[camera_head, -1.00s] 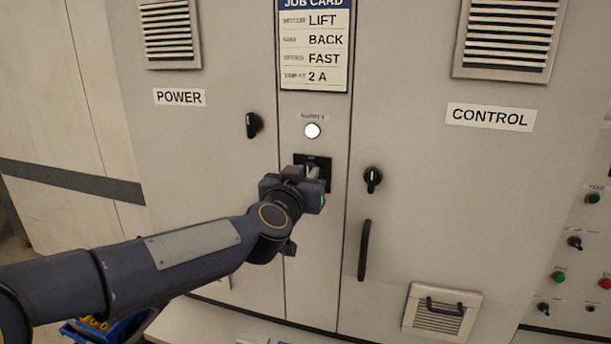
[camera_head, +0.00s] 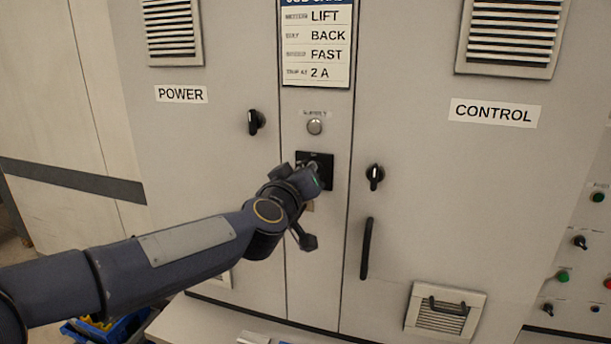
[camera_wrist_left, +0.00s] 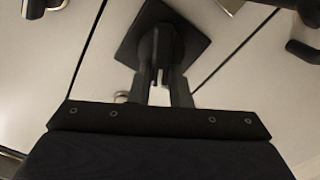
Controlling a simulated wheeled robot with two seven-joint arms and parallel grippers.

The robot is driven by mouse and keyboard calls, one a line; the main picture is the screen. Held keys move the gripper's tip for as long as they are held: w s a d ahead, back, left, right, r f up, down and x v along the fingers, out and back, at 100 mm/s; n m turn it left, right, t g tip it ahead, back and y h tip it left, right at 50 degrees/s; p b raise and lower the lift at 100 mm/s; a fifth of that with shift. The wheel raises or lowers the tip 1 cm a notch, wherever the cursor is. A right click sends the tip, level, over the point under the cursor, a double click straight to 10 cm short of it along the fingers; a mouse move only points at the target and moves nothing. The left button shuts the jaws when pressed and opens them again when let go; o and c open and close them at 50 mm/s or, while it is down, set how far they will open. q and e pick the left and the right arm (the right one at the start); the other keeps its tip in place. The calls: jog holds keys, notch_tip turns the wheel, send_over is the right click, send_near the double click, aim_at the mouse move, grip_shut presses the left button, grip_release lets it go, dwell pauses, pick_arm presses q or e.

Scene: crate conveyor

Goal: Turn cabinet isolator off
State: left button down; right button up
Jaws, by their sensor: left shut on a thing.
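The cabinet isolator (camera_head: 325,160) is a black square plate with a handle, on the narrow middle panel between the POWER and CONTROL doors. In the left wrist view the isolator plate (camera_wrist_left: 190,42) looks tilted, with the handle (camera_wrist_left: 158,50) standing out from it. My left gripper (camera_head: 312,172) is at the isolator, its fingers (camera_wrist_left: 163,80) shut on the handle. The gripper hides part of the plate in the head view. The round lamp (camera_head: 315,127) above it is unlit. My right gripper is not in view.
Black door knobs sit left (camera_head: 256,122) and right (camera_head: 375,176) of the isolator. A long black door handle (camera_head: 366,248) hangs below the right knob. A job card (camera_head: 317,45) is above. A panel of buttons (camera_head: 578,250) is at the far right.

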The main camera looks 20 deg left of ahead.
pick_arm(q)
jog(key=n+b, duration=0.1)
jog(key=n, duration=0.3)
jog(key=f+n+b, duration=0.1)
jog(key=n+b, duration=0.1)
jog(key=n, duration=0.2)
jog(key=n+b, duration=0.1)
jog(key=n, duration=0.2)
jog(key=shift+a+f+n, duration=0.25)
jog(key=shift+a+n, duration=0.15)
dwell(0.3)
jog(key=c, duration=1.3)
grip_release()
jog(key=shift+c, duration=0.2)
jog(key=s, duration=0.7)
jog(key=shift+s, duration=0.4)
jog(key=shift+a, duration=0.15)
